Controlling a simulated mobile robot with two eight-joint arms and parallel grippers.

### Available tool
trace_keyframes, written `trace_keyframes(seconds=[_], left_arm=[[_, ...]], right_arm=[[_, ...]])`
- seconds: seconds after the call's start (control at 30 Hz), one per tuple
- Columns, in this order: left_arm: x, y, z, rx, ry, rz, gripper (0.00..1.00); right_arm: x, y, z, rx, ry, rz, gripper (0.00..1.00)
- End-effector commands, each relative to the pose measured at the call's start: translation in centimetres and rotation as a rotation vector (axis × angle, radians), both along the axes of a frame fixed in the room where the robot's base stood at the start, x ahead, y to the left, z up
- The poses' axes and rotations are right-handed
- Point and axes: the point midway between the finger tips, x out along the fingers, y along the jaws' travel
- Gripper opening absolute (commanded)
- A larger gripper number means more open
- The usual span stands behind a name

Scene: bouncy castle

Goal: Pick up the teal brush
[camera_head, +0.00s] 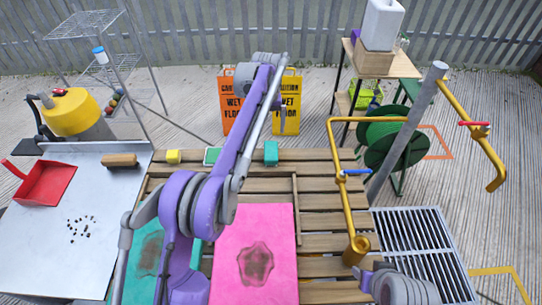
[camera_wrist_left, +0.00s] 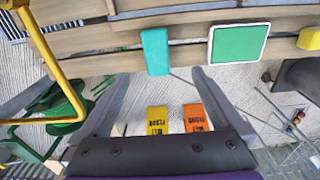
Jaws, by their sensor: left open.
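The teal brush (camera_head: 271,153) lies at the far edge of the slatted wooden table. It shows as a flat teal block in the left wrist view (camera_wrist_left: 156,50). My left gripper (camera_head: 279,128) is beyond that edge, in front of the wet-floor signs. In the left wrist view its fingers (camera_wrist_left: 164,74) are spread wide and empty, with the brush between and just ahead of their tips, nearer the left one. Whether they touch cannot be told. My right gripper is out of view.
A yellow pipe frame (camera_head: 335,130) rises at the table's right. Two wet-floor signs (camera_head: 238,103) stand behind. A pink mat (camera_head: 270,220) covers the middle.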

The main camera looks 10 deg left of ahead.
Motion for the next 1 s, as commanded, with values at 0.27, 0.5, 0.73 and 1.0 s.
trace_keyframes(seconds=[0.27,0.5,0.73,1.0], left_arm=[[1.6,-0.5,-3.3,0.002,0.039,0.017,1.0],[1.6,-0.5,-7.1,0.002,0.04,0.017,1.0],[1.6,-0.5,-8.9,0.002,0.039,0.017,1.0],[1.5,-0.7,-12.7,0.002,0.039,0.017,1.0]], right_arm=[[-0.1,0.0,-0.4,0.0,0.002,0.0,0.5],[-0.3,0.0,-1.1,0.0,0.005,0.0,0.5],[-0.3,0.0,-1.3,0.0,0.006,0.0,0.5],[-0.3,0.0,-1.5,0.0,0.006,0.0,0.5]])
